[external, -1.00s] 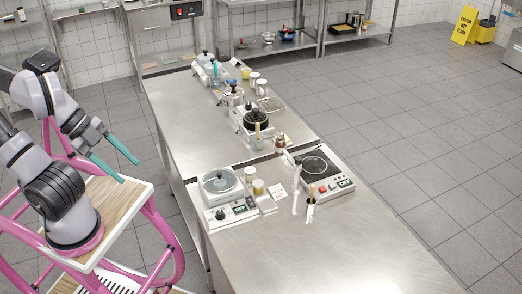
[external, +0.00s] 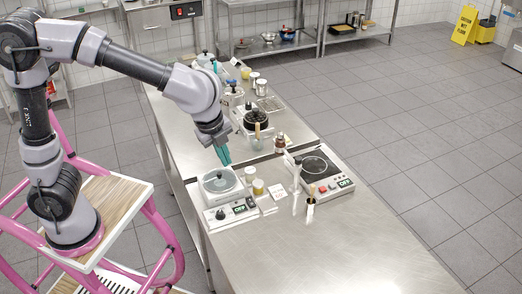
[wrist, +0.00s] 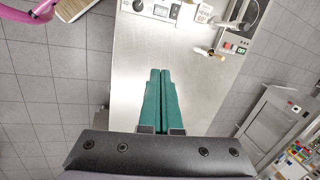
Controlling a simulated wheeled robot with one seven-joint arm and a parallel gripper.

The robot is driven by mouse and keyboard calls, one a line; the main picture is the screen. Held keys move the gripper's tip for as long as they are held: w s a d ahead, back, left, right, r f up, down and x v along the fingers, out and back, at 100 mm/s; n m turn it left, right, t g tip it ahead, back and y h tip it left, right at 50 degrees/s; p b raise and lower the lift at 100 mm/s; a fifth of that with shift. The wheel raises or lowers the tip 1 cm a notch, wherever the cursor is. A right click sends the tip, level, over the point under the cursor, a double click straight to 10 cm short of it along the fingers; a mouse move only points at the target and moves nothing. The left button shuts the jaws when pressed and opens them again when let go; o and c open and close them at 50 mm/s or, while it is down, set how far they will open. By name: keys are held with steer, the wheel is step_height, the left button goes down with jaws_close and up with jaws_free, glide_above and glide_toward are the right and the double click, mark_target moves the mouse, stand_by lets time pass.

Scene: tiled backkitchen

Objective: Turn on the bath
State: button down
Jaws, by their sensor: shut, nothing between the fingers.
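My gripper (external: 226,160) is shut and empty, with teal fingers pointing down. In the external view it appears just above the bath's rear edge; its height is unclear. In the wrist view, my closed fingers (wrist: 159,76) show against bare counter, and the knob (wrist: 138,5) is at the top edge, apart from them.
A hot plate (external: 318,166) with an OFF display stands right of the bath. Small jars (external: 257,187) and a white card are between them. Bottles and pots crowd the counter behind. The near counter (external: 330,255) is clear.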

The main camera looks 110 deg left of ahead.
steer(key=w+a+f+g, duration=0.2)
steer(key=a+f, duration=0.6)
steer(key=a, duration=0.1)
steer(key=m+h, duration=0.1)
steer(key=m, duration=0.1)
glide_above(249, 197)
steer(key=w+d, duration=0.2)
step_height(249, 197, down, 6)
steer(key=shift+s+a+f+g, duration=0.15)
steer(key=shift+g, duration=0.15)
steer(key=f, duration=0.4)
steer(key=s+a+f, duration=0.1)
steer(key=f, duration=0.9)
steer(key=shift+s+a, duration=0.15)
steer(key=shift+s, duration=0.05)
steer(key=shift+h, duration=0.3)
steer(key=shift+s+a+f, duration=0.15)
steer(key=shift+f, duration=0.05)
